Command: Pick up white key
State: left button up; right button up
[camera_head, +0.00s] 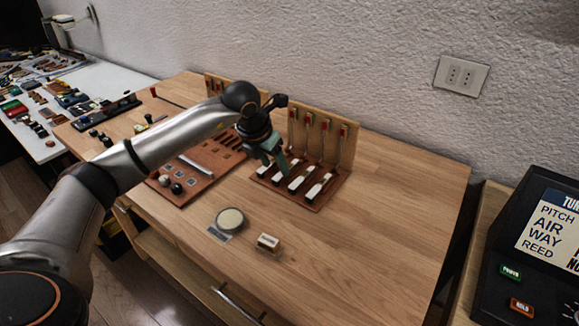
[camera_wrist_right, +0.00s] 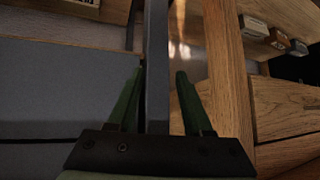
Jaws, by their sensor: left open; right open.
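Several white keys with black parts (camera_head: 300,181) sit side by side in a wooden piano action stand (camera_head: 334,187) in the middle of the table. My left gripper (camera_head: 273,160) reaches over the left end of this row with its green fingers open and pointing down. It partly hides the leftmost keys, and I cannot tell whether it touches one. My right gripper (camera_wrist_right: 160,72) shows only in the right wrist view, open, with a dark upright bar between its fingers in the picture. I see no key there.
A brown parts board (camera_head: 200,165) lies left of the stand. A round pale disc (camera_head: 229,219) and a small white-topped block (camera_head: 268,242) lie near the front edge. The right part of the wooden table (camera_head: 400,205) is clear. A dark tuner box (camera_head: 530,250) stands farther right.

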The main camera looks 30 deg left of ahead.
aim_at(279, 176)
pick_arm(q)
jog(key=x, duration=0.5)
jog(key=shift+s+a, duration=0.15)
grip_shut()
dwell(0.4)
